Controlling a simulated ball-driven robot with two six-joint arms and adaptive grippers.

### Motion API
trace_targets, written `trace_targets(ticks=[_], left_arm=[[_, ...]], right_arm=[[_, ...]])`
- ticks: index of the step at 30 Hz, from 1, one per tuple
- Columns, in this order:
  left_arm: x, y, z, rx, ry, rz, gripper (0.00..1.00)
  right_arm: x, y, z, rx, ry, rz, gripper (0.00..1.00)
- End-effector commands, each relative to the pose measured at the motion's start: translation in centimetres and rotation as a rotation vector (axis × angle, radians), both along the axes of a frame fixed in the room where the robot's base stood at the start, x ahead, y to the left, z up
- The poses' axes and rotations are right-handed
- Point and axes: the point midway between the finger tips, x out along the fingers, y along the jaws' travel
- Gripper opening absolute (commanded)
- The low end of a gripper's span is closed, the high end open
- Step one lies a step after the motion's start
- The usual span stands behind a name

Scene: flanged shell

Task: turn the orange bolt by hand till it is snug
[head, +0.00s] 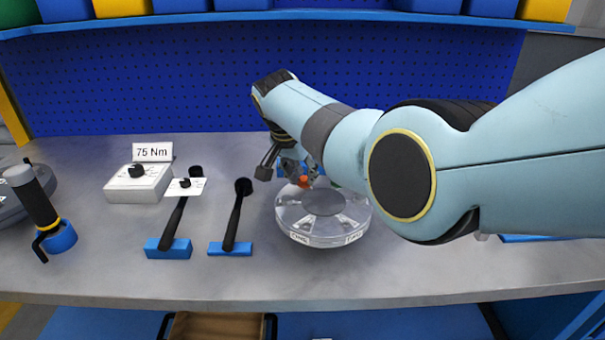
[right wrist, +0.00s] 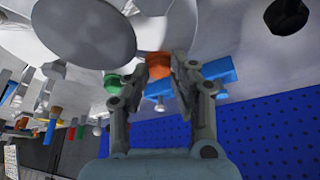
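The orange bolt (head: 304,182) stands at the back-left part of the rim of a clear, round flanged shell (head: 322,241) on the bench. In the right wrist view the orange bolt (right wrist: 158,64) is between the two fingertips of my right gripper (right wrist: 159,72). The fingers are drawn in and appear to press on both sides of it. In the head view my right gripper (head: 296,168) is small and partly hidden by its own arm. The bolt's lower part is hidden. My left gripper is in neither view.
Two black-handled tools (head: 235,218) (head: 178,222) stand in blue holders left of the shell. A white dial box (head: 138,184) with a "75 Nm" sign (head: 152,152) is behind. A black-handled tool (head: 36,204) stands far left. The front bench strip is clear.

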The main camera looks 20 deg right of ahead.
Motion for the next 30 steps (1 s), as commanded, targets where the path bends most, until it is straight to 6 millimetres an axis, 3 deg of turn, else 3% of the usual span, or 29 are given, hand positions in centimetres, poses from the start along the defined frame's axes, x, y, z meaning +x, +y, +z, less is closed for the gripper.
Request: trace_targets(ticks=[1, 5, 15, 30], left_arm=[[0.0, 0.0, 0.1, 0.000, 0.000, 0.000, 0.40], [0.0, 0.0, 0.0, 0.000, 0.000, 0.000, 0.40], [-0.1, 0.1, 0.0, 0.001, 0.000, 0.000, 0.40], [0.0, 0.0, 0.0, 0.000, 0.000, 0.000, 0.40]], right_arm=[[0.5, -0.1, 0.7, -0.001, -0.016, 0.000, 0.29], [0.4, 0.0, 0.5, -0.001, -0.011, 0.001, 0.46], [0.1, 0.1, 0.6, 0.000, -0.007, 0.001, 0.46], [-1.6, 2.0, 6.9, 0.000, -0.009, 0.002, 0.46]])
